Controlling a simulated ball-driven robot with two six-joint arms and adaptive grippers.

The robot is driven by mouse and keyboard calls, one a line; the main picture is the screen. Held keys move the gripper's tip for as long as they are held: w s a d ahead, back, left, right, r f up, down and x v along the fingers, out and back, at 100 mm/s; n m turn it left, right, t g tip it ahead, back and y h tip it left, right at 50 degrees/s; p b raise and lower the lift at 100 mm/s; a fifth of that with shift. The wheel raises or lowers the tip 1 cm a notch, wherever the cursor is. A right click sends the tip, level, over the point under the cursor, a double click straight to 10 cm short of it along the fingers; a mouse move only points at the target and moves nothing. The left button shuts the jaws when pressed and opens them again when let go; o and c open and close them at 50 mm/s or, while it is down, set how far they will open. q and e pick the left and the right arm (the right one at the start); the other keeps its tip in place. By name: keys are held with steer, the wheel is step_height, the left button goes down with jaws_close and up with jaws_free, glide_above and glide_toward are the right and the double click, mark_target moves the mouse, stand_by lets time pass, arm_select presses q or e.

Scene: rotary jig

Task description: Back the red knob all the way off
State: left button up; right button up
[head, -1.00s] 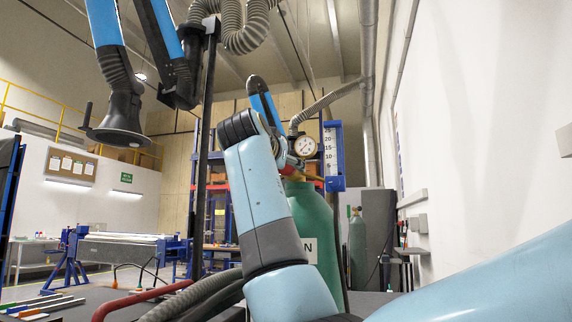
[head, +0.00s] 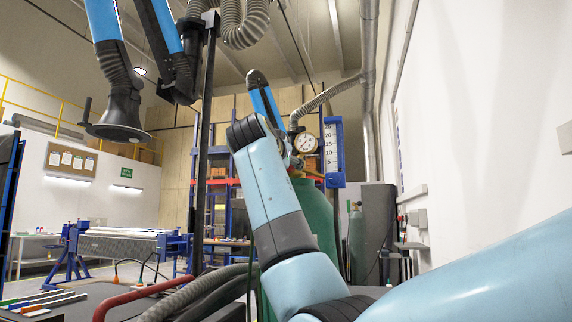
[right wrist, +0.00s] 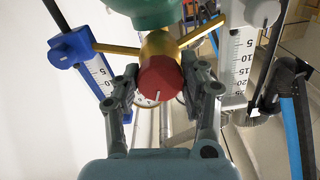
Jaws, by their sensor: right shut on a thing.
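The red knob (right wrist: 158,82) is in the middle of the right wrist view, round, with a pale line on its face. It sits on a brass valve body (right wrist: 159,46) with thin brass arms out to both sides. My right gripper (right wrist: 165,74) is shut on the knob, one finger on each side. The valve belongs to a green gas cylinder (head: 317,210), whose shoulder (right wrist: 155,10) is at the top of the right wrist view. In the head view my right arm hides the knob and fingers. My left gripper is in neither view.
A round gauge (head: 306,142) stands close beside the valve, next to a blue-framed scale (head: 333,150). Scales (right wrist: 92,65) flank the knob in the right wrist view. A dark cabinet (head: 375,225) stands behind the cylinder. Extraction hoses hang above.

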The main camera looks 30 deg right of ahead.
steer(key=n+p, duration=0.2)
steer(key=shift+r+n, duration=0.25)
steer(key=shift+n, duration=0.05)
steer(key=shift+n+p, duration=0.8)
steer(key=shift+n, duration=0.1)
steer(key=shift+f, duration=0.25)
steer(key=o, duration=1.2)
steer(key=v, duration=0.7)
steer(key=shift+s+a, duration=0.15)
steer(key=shift+s, duration=0.1)
